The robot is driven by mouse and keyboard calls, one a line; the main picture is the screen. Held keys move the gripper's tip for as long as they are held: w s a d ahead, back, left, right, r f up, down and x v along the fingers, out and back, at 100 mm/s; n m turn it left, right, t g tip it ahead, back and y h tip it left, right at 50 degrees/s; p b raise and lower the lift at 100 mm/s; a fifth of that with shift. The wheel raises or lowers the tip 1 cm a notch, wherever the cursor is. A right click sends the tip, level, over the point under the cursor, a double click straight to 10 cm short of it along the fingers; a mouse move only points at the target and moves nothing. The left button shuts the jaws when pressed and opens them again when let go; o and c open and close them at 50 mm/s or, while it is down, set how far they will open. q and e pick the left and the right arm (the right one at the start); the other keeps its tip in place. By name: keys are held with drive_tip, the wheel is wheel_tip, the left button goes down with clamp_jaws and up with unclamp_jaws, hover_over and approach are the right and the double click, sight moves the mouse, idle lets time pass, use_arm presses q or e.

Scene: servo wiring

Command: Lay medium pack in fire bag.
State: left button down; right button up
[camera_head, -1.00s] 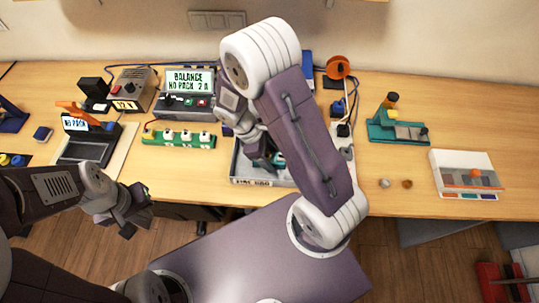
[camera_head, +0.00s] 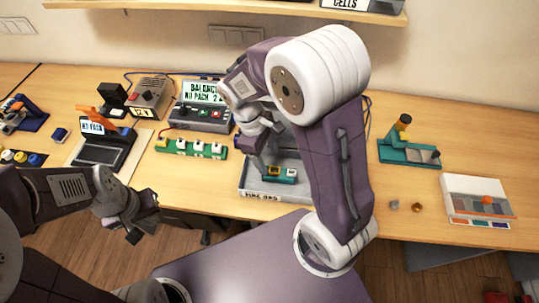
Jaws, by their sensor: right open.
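The grey fire bag (camera_head: 262,195), an open tray-like holder with a label on its front, lies at the front middle of the bench. A teal pack (camera_head: 285,176) with a yellow part lies inside it; this looks like the medium pack. My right gripper (camera_head: 257,153) is open and empty, just above and left of the pack, apart from it as far as I can see. My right arm hides the bag's right side. My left gripper (camera_head: 141,222) hangs in front of the bench edge at the left, away from the bag; its jaws are unclear.
A balance charger (camera_head: 200,110) stands behind a green board with several white-topped plugs (camera_head: 190,148). A black device (camera_head: 104,145) lies at the left. A teal fixture (camera_head: 408,152) and a white box (camera_head: 478,198) are at the right. A shelf (camera_head: 250,8) overhangs the back.

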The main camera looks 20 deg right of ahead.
drive_tip(key=s+m+t+y, duration=0.1)
drive_tip(key=m, duration=0.2)
drive_tip(key=s+d+f+m+t, duration=0.1)
drive_tip(key=s+m, duration=0.1)
drive_tip(key=m, duration=0.1)
drive_tip(key=s+m+t+y, duration=0.1)
drive_tip(key=m, duration=0.2)
drive_tip(key=shift+s+d+f+y, duration=0.2)
drive_tip(key=shift+s+f+y, duration=0.1)
drive_tip(key=shift+s, duration=0.1)
use_arm(q)
drive_tip(key=shift+s+d+r, duration=0.1)
drive_tip(key=shift+s, duration=0.05)
use_arm(e)
drive_tip(key=shift+s+d, duration=0.1)
drive_tip(key=shift+s, duration=0.05)
